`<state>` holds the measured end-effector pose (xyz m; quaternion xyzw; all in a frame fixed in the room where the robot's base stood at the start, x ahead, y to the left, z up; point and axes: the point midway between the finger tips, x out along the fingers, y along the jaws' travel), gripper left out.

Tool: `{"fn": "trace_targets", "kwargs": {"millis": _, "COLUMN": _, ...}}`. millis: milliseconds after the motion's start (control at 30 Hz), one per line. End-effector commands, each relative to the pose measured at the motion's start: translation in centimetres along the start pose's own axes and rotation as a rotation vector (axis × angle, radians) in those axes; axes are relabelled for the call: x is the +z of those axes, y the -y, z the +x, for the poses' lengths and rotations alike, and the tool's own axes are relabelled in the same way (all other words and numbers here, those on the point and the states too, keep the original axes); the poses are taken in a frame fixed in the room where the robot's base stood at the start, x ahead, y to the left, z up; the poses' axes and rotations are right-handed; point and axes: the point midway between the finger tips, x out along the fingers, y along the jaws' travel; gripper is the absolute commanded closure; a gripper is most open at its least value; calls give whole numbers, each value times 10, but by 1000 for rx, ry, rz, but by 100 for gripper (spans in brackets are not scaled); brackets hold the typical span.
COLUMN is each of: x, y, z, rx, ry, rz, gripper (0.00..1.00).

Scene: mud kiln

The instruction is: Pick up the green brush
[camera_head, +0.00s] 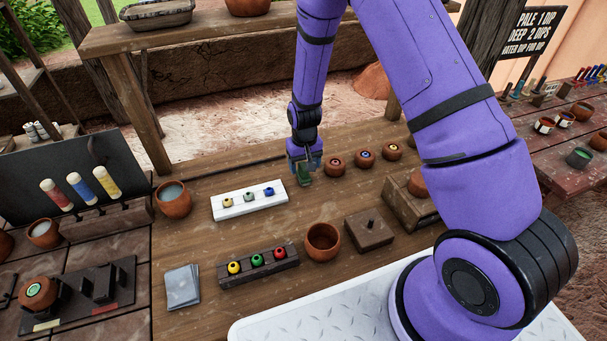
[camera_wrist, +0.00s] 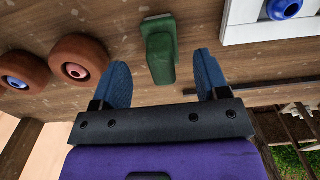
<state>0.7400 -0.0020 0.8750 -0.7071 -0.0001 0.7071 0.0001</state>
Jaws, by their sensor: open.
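The green brush (camera_wrist: 160,48) shows in the wrist view as a green block with a pale strip along its far edge. It lies on the wooden table, in line with the gap between my fingers. In the head view the brush (camera_head: 305,180) is small and partly hidden below my gripper (camera_head: 304,165). In the wrist view my gripper (camera_wrist: 161,66) has its two blue fingers spread, with nothing held between them. The near end of the brush reaches toward the space between the fingertips. I cannot tell the exact height of the fingertips above it.
Several small clay pots (camera_head: 365,157) stand just right of my gripper. A white rack (camera_head: 232,209) with coloured beads lies to the left. A larger clay bowl (camera_head: 322,243) and a dark bead rack (camera_head: 258,266) are nearer. Bare table surrounds the brush.

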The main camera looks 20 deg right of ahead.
Motion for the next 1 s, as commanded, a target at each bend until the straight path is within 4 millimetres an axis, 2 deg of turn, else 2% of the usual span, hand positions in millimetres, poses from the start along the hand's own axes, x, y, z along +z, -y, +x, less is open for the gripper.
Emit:
{"fn": "trace_targets", "kwargs": {"millis": 100, "x": 0, "y": 3, "z": 18, "rx": 1, "ry": 3, "rz": -1, "gripper": 32}}
{"fn": "trace_targets", "kwargs": {"millis": 233, "x": 0, "y": 2, "z": 31, "rx": 0, "ry": 1, "rz": 0, "gripper": 32}}
{"fn": "trace_targets", "kwargs": {"millis": 533, "x": -1, "y": 2, "z": 35, "rx": 0, "ry": 0, "rz": 0, "gripper": 32}}
{"fn": "trace_targets", "kwargs": {"millis": 567, "x": -1, "y": 2, "z": 35, "rx": 0, "ry": 0, "rz": 0, "gripper": 34}}
{"fn": "trace_targets", "kwargs": {"millis": 700, "x": -1, "y": 2, "z": 35, "rx": 0, "ry": 0, "rz": 0, "gripper": 66}}
{"fn": "trace_targets", "kwargs": {"millis": 800, "x": -1, "y": 2, "z": 35, "rx": 0, "ry": 0, "rz": 0, "gripper": 86}}
{"fn": "trace_targets", "kwargs": {"millis": 867, "x": -1, "y": 2, "z": 35, "rx": 0, "ry": 0, "rz": 0, "gripper": 90}}
{"fn": "trace_targets", "kwargs": {"millis": 1000, "x": -1, "y": 2, "z": 35, "rx": 0, "ry": 0, "rz": 0, "gripper": 90}}
